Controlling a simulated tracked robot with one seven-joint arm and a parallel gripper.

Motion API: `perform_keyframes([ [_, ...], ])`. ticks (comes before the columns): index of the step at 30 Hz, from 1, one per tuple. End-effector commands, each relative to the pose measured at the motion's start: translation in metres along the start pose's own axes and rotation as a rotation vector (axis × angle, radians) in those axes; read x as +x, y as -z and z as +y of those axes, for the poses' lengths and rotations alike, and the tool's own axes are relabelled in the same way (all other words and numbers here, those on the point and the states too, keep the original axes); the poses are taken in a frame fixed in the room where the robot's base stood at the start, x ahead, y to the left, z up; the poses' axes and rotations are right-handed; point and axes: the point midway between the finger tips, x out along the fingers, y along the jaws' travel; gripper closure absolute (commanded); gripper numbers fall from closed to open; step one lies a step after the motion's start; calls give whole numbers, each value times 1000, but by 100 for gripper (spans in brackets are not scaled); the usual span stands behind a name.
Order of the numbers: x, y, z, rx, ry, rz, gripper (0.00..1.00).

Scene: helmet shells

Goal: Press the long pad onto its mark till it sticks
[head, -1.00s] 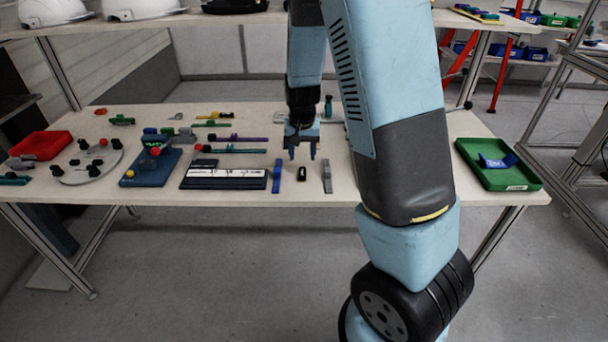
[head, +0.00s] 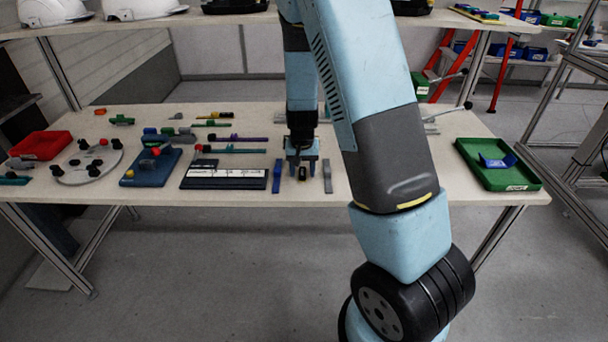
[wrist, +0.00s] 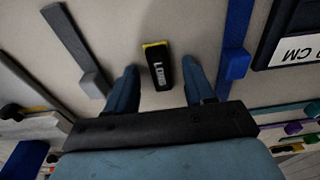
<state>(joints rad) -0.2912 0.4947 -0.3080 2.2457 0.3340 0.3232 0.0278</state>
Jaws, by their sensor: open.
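The long pad (wrist: 158,66) is a small black block with a yellow edge and white lettering that seems to read LONG. It lies on the table between a blue bar and a grey bar, and shows small in the head view (head: 302,175). My gripper (head: 302,170) is open over it. In the wrist view one finger is on each side of the pad, with a gap on both sides, and nothing is held. I cannot make out the pad's mark in either view.
A blue bar (head: 277,176) and a grey bar (head: 327,176) flank the pad closely. A black board with a white scale strip (head: 225,173) lies to the left. A green tray (head: 510,184) stands at the right end. White helmet shells (head: 145,9) sit on the upper shelf.

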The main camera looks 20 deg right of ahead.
Motion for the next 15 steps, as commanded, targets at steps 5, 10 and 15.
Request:
perform_keyframes([
  [5, 0, 0, 0, 0, 0, 0, 53],
  [10, 0, 0, 0, 0, 0, 0, 70],
  [15, 0, 0, 0, 0, 0, 0, 86],
])
